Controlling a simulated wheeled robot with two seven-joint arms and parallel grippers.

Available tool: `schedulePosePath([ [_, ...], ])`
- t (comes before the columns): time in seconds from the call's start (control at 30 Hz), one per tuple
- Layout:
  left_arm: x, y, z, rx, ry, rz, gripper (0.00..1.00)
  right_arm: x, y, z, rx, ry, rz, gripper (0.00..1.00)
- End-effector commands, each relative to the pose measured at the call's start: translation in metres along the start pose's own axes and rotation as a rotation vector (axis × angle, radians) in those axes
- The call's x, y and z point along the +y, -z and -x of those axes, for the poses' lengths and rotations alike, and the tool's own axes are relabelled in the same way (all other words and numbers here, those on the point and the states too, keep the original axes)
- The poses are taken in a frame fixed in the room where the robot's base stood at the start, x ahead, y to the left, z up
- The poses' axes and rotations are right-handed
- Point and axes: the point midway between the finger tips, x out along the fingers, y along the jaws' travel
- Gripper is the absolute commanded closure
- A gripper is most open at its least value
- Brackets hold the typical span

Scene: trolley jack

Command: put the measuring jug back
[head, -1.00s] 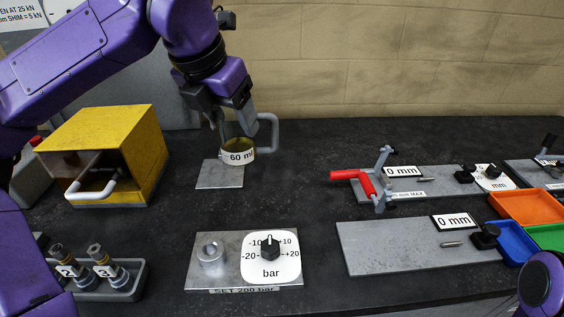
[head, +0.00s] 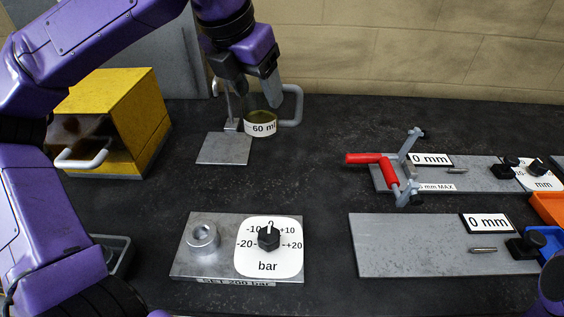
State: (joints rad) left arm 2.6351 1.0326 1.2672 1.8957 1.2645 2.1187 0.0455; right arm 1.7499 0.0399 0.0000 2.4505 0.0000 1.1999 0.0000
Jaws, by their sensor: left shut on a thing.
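The measuring jug (head: 262,129) is a small cup with a white "60 ml" label, yellowish contents and a grey loop handle on its right. My left gripper (head: 247,108) comes down from above and is shut on the jug. The jug looks upright, at the back right corner of a bare square metal plate (head: 222,149). I cannot tell whether its bottom touches the bench. The gripper partly hides the jug's upper part. My right gripper is out of view.
A yellow box (head: 140,120) with a white handle stands at left. A metal block with a bar dial (head: 268,238) lies in front. A red-handled clamp (head: 385,170) and plates marked "0 mm" (head: 425,250) lie at right. The dark bench between is clear.

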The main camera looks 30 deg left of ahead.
Motion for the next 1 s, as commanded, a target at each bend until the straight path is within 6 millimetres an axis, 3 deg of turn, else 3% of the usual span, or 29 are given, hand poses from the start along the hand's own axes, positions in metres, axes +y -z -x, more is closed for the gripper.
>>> schedulePosePath([
  [0.03, 0.0, 0.006, -0.016, 0.0, 0.0, 0.0, 0.97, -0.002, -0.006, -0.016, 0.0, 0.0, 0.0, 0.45],
  [0.2, 0.0, 0.016, -0.039, -0.001, 0.0, 0.0, 0.97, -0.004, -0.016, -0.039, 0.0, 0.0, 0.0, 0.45],
  [0.4, 0.0, 0.018, -0.05, 0.0, 0.0, 0.0, 0.97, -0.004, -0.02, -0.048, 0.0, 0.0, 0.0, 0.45],
  [0.67, 0.012, -0.014, -0.081, 0.004, 0.001, 0.0, 0.97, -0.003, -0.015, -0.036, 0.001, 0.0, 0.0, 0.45],
  [0.87, 0.026, -0.049, -0.12, 0.006, 0.0, 0.001, 0.97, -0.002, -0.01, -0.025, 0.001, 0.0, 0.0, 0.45],
  [1.0, 0.032, -0.056, -0.157, 0.004, 0.0, 0.001, 0.97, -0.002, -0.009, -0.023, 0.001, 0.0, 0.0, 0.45],
])
